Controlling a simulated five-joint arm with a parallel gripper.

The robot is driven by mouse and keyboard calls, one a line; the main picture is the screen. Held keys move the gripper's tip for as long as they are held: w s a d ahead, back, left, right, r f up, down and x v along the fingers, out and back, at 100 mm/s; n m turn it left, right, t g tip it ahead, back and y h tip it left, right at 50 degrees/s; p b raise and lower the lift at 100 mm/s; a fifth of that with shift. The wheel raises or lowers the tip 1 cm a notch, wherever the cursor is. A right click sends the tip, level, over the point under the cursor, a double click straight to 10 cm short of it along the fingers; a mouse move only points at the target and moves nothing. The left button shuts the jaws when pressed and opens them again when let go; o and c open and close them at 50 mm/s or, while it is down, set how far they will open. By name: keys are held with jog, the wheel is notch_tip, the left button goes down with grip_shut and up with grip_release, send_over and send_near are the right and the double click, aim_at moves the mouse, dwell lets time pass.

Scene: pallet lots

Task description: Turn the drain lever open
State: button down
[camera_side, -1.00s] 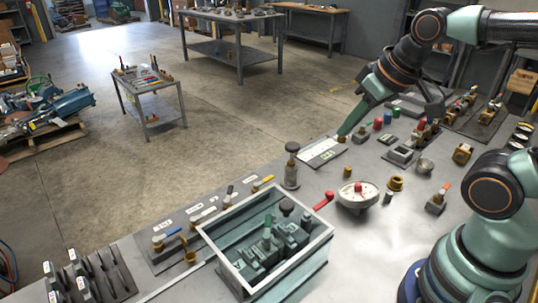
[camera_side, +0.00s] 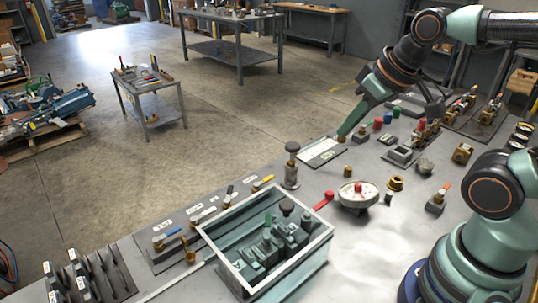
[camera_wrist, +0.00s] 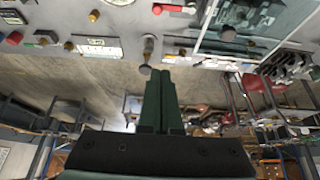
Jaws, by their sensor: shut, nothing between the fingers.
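My gripper (camera_side: 346,131) is shut and empty, its green fingers pointing down over the far edge of the grey bench near a white labelled plate (camera_side: 321,152). In the wrist view the closed fingers (camera_wrist: 160,76) fill the middle. A row of levers with blue, white, black and yellow handles sits on a dark plate (camera_side: 165,257) at the left of the bench, well apart from my gripper. The blue-handled lever (camera_side: 168,233) is at its left end. The small tags beside the levers cannot be read, so I cannot tell which is the drain lever.
A pale-framed box (camera_side: 322,235) of green fittings stands in front of the lever row. Several coloured caps are close to my arm.

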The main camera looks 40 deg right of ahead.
jog(key=c, duration=1)
grip_release()
jog(key=shift+o, duration=0.8)
jog(key=shift+w+r+m, duration=0.1)
jog(key=shift+w+m, duration=0.2)
jog(key=m+g, duration=0.6)
jog(key=m, duration=1.1)
send_over(268, 177)
notch_tip(268, 177, down, 8)
notch_tip(268, 177, down, 12)
jog(key=shift+s+f, duration=0.1)
jog(key=shift+c, duration=0.4)
grip_shut()
